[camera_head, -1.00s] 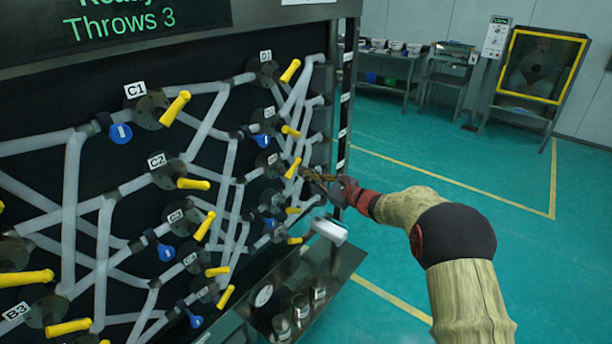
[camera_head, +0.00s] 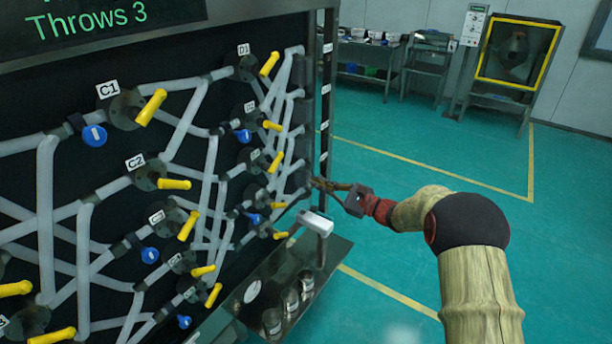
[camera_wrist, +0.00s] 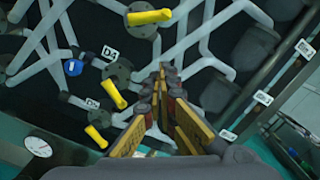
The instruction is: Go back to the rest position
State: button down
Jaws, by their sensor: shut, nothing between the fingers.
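My gripper (camera_head: 318,184) is at the right edge of the black pipe panel in the head view, at the end of my arm. In the wrist view my gripper (camera_wrist: 165,72) has its fingertips together with nothing between them. It points toward the panel's pipes and yellow valve handles. A yellow handle (camera_wrist: 114,95) lies just left of the fingers in that view, apart from them as far as I can see. No separate rest mark shows.
The panel carries grey pipes, several yellow handles (camera_head: 151,107) and blue tags (camera_head: 94,136). A shelf with jars (camera_head: 290,297) and a white handle-like block (camera_head: 315,222) sticks out below my gripper. Open green floor (camera_head: 420,160) lies to the right. Benches (camera_head: 365,60) stand at the back.

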jog(key=shift+s+d, duration=0.4)
jog(key=shift+d, duration=0.1)
jog(key=s+a+f+n+g+h, duration=0.1)
jog(key=s+a+f+n+g, duration=0.2)
jog(key=s+f, duration=0.5)
jog(key=s+f+n+g+h, duration=0.2)
jog(key=s+n+g+h, duration=0.3)
jog(key=s, duration=0.8)
jog(key=s+d+r+n+h, duration=0.3)
jog(key=s+d, duration=0.1)
jog(key=s, duration=0.3)
jog(key=s+d+r+n+g+h, duration=0.1)
jog(key=s+d+r+n+h, duration=0.2)
jog(key=s, duration=0.5)
jog(key=s+d+r+n+h, duration=0.2)
jog(key=s+d+r+n, duration=0.1)
jog(key=s+d, duration=0.3)
jog(key=s+r+n+t, duration=0.2)
jog(key=s+r+t, duration=0.1)
jog(key=s+r, duration=0.3)
jog(key=shift+a+r+t+h, duration=0.3)
jog(key=shift+r+t+h, duration=0.1)
jog(key=shift+r, duration=0.5)
